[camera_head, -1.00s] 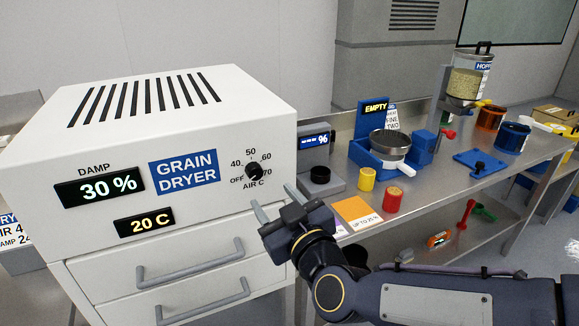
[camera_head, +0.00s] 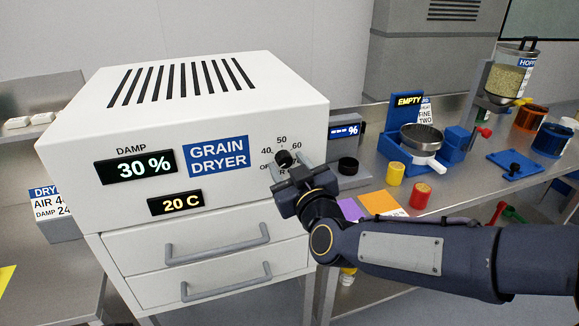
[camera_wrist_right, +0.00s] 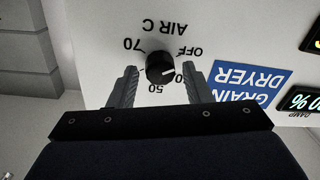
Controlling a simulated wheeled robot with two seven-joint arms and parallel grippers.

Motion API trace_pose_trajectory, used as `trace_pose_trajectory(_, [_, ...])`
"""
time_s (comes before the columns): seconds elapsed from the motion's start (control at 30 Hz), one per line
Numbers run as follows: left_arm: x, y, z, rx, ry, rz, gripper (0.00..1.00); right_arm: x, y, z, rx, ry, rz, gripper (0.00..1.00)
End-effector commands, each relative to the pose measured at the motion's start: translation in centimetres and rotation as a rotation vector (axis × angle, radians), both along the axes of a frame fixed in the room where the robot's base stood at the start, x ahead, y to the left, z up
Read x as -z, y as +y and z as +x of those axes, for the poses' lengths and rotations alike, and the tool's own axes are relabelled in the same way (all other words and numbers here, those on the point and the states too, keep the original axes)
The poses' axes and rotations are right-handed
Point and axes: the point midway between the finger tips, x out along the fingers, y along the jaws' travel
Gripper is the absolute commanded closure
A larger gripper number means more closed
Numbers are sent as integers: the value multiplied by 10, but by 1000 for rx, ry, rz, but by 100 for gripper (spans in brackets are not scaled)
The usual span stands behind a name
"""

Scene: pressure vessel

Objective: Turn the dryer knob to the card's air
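The grain dryer (camera_head: 190,140) is a white box showing 30 % damp and 20 C. Its black knob (camera_head: 284,158) is on the front at right, partly covered by my right gripper (camera_head: 284,172). In the right wrist view the knob (camera_wrist_right: 160,67) sits between the two open fingers, with visible gaps on both sides. Its white mark points right, towards the OFF and 40 side; the exact setting is unclear. The card (camera_head: 48,203) at left reads "AIR 4", "DAMP 24", its right edge hidden behind the dryer. My left gripper is not in view.
Two drawers with grey handles (camera_head: 217,244) are below the dryer front. On the bench at right are a blue stand with a sieve (camera_head: 421,137), yellow (camera_head: 395,174) and red (camera_head: 420,195) pots, and a hopper (camera_head: 510,78). A purple card (camera_head: 350,210) lies near my arm.

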Motion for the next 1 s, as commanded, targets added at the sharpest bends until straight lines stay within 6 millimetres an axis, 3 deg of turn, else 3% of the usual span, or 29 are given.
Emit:
trace_pose_trajectory(0.03, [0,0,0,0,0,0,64,0,0,0,0,0,0,62])
trace_pose_trajectory(0.3, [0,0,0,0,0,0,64,0,0,0,0,0,0,94])
trace_pose_trajectory(0.67, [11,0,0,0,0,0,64,3,0,-1,-1,22,70,94])
trace_pose_trajectory(1.0, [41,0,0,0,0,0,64,5,0,0,-1,104,322,94])
